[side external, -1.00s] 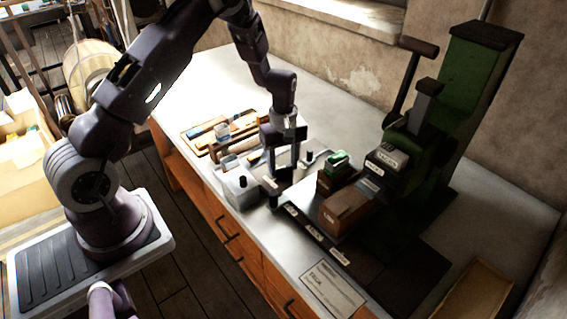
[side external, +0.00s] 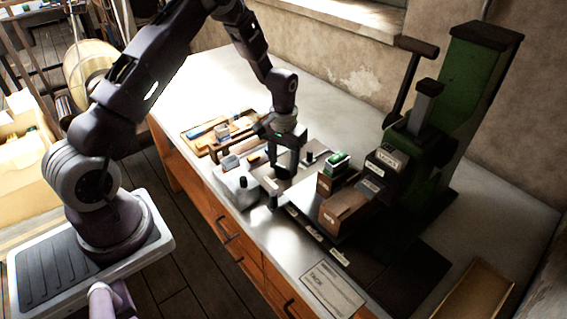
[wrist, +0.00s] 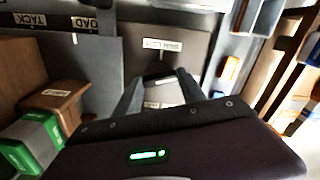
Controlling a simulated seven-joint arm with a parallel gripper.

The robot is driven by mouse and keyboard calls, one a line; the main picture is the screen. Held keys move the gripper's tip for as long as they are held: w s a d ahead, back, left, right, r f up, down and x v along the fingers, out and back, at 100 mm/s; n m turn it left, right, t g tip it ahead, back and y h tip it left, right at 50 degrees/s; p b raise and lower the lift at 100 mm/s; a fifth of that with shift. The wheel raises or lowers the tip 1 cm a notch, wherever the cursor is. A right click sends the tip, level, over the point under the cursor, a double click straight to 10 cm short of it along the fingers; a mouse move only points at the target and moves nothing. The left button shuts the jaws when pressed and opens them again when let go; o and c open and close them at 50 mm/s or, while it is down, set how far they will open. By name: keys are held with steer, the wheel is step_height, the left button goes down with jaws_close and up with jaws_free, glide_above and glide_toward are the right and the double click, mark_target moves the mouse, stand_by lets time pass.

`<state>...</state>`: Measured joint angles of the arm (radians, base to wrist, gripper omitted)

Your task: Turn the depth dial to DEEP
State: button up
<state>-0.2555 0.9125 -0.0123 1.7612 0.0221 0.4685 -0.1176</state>
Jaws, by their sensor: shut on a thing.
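My gripper (side external: 285,172) points down over a small metal panel with knobs, left of the green press. In the wrist view its two fingers (wrist: 158,92) are shut on a small block-like part, which I take to be the depth dial (wrist: 160,76). A pale label (wrist: 162,44) lies on the dark panel just beyond it, and another pale label shows between the fingers. Both texts are too blurred to read, so I cannot tell the dial's setting. In the side view the fingers largely hide the dial.
The green press (side external: 470,90) with its lever stands to the right. A brown block (side external: 345,210) and a green-topped block (side external: 337,160) stand close by my gripper. Dark knobs (side external: 272,201) rise from the panel. A tool tray (side external: 215,130) lies behind left. A paper card (side external: 333,288) lies in front.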

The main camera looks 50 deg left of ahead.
mark_target(284, 166)
steer(key=shift+w+m, duration=0.1)
steer(key=shift+m, duration=1.8)
steer(key=o, duration=1.4)
steer(key=shift+c, duration=0.2)
step_height(284, 166, up, 7)
steer(key=shift+r, duration=0.1)
